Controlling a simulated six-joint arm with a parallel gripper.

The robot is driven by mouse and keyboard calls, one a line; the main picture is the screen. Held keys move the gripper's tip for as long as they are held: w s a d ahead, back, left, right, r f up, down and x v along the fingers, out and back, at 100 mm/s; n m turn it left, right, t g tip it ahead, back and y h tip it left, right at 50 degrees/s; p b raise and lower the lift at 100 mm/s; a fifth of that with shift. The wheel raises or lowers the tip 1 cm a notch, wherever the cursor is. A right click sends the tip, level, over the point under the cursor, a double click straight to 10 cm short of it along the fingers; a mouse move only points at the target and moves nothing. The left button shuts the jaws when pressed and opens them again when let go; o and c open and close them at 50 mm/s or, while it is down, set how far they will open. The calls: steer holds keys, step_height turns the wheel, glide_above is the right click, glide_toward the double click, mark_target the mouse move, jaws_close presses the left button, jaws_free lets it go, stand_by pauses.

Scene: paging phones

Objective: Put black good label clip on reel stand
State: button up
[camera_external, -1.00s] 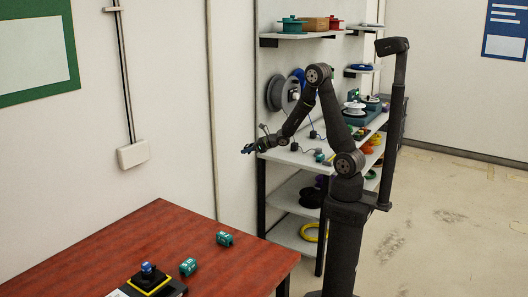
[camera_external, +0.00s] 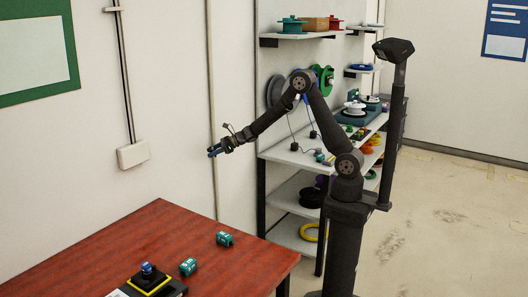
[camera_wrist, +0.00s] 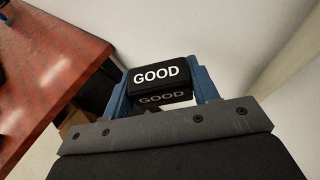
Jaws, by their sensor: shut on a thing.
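My gripper (camera_external: 214,152) is shut on the black good label clip (camera_wrist: 157,75). In the wrist view the clip sits between the two blue fingers, with white "GOOD" lettering facing the camera. In the external view the clip is too small to make out. The gripper hangs in the air near the wall, beyond the red table's far right corner. A black stand (camera_external: 172,290) with a yellow square edge and a blue top is on the table at the bottom; I cannot tell whether it is the reel stand.
The shelf unit (camera_external: 290,150) with reels and small parts stands behind my arm. The table's far part is clear.

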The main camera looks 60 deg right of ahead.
steer(key=a+n+g+y, duration=0.4)
steer(key=a+n+g, duration=0.2)
steer(key=a, duration=1.8)
steer(key=s+a+n+g, duration=0.2)
steer(key=s+a, duration=0.2)
steer(key=a, duration=0.5)
steer(key=s+a+f+n+g, duration=0.1)
steer(key=s+a+n+g, duration=0.1)
steer(key=s+a, duration=0.3)
steer(key=a+g, duration=0.1)
steer(key=a, duration=0.3)
steer(key=shift+s+a, duration=0.2)
steer(key=shift+a, duration=0.05)
steer(key=shift+f, duration=0.1)
glide_above(155, 235)
step_height(155, 235, down, 7)
steer(key=shift+d, duration=0.1)
steer(key=shift+f, duration=1.8)
